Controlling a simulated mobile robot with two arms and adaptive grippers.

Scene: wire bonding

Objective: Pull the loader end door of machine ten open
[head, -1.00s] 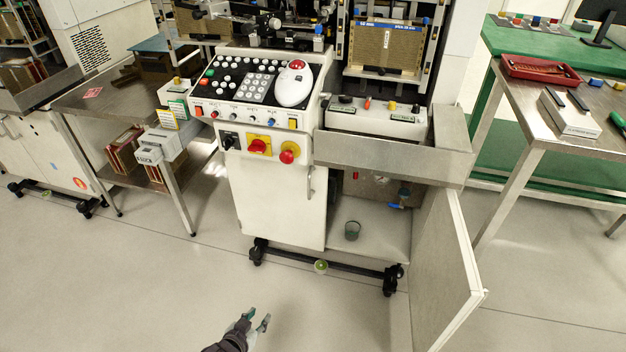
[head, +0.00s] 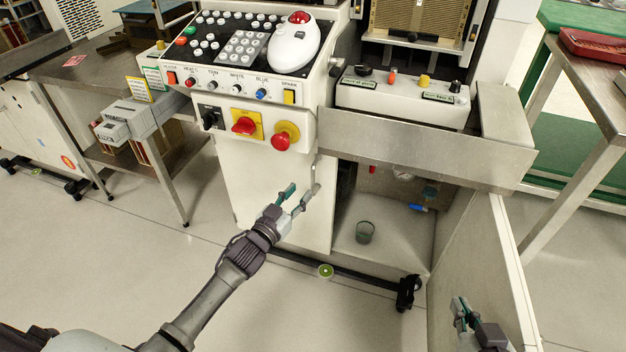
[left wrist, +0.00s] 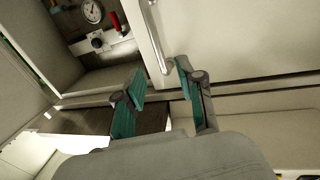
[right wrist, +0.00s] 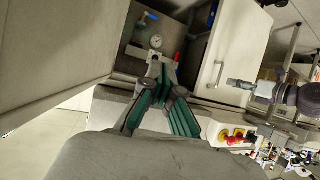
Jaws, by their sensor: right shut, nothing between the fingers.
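The closed white door (head: 270,185) is the left front door of the machine's lower cabinet, with an upright bar handle (head: 318,168) near its right edge. My left gripper (head: 303,194) is open in front of this door, close to the handle. In the left wrist view the handle (left wrist: 157,45) lies between the lines of the open fingers (left wrist: 160,78), a little beyond their tips; I see no contact. My right gripper (head: 461,304) is low at the right, in front of the open right door (head: 480,255). In the right wrist view its fingers (right wrist: 160,68) are together and empty.
The right cabinet compartment is open, with a small cup (head: 365,232) on its floor. A control panel (head: 240,60) with red knobs overhangs the closed door. A steel tray ledge (head: 420,145) juts out at right. The floor at left front is free.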

